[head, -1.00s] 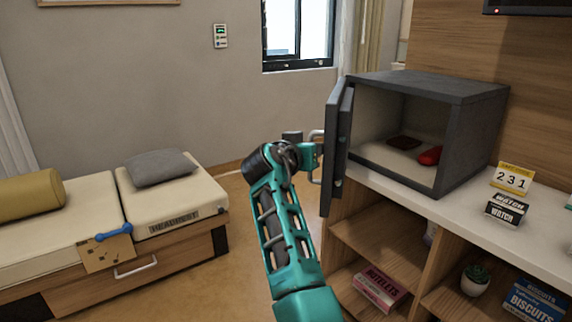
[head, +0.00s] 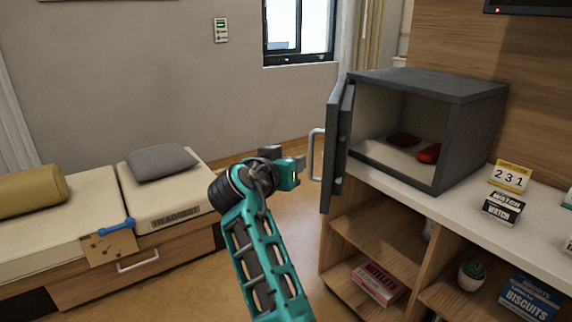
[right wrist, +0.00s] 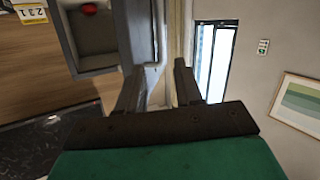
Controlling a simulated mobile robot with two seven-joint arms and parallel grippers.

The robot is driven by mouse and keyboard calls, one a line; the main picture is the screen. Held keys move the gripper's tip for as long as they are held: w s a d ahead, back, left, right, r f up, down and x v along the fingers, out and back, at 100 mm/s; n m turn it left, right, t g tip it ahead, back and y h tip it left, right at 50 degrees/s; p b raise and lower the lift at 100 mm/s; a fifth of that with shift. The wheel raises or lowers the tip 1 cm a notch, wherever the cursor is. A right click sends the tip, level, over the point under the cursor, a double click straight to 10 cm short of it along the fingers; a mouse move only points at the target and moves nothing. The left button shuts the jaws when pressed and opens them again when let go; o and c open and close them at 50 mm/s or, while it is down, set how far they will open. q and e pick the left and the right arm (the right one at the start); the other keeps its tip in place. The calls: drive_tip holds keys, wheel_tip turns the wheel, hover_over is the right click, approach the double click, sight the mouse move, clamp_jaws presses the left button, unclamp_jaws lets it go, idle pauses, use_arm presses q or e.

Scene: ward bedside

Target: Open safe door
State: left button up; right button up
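The dark grey safe (head: 440,86) stands on the white counter top at the right in the head view. Its door (head: 338,150) is swung wide open toward the left, and the interior shows. A pale bar handle (head: 316,155) is on the door's outer face. My right gripper (head: 290,163) is just left of the handle, apart from it, open and empty. In the right wrist view its two fingers (right wrist: 158,88) are spread, with the safe (right wrist: 98,62) at upper left. A red item (head: 429,153) and a dark flat item (head: 403,139) lie inside. My left gripper is not in view.
A yellow number sign (head: 510,177) and a watch box (head: 502,208) stand on the counter right of the safe. Shelves below hold a pink box (head: 379,284) and a plant (head: 472,275). A bed (head: 85,222) is at left, with free floor between.

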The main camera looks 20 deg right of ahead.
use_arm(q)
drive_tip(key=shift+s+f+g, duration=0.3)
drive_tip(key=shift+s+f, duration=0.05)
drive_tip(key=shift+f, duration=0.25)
use_arm(e)
drive_tip(key=shift+s+a+f, duration=0.1)
drive_tip(key=shift+s+a, duration=0.15)
drive_tip(key=shift+s, duration=0.35)
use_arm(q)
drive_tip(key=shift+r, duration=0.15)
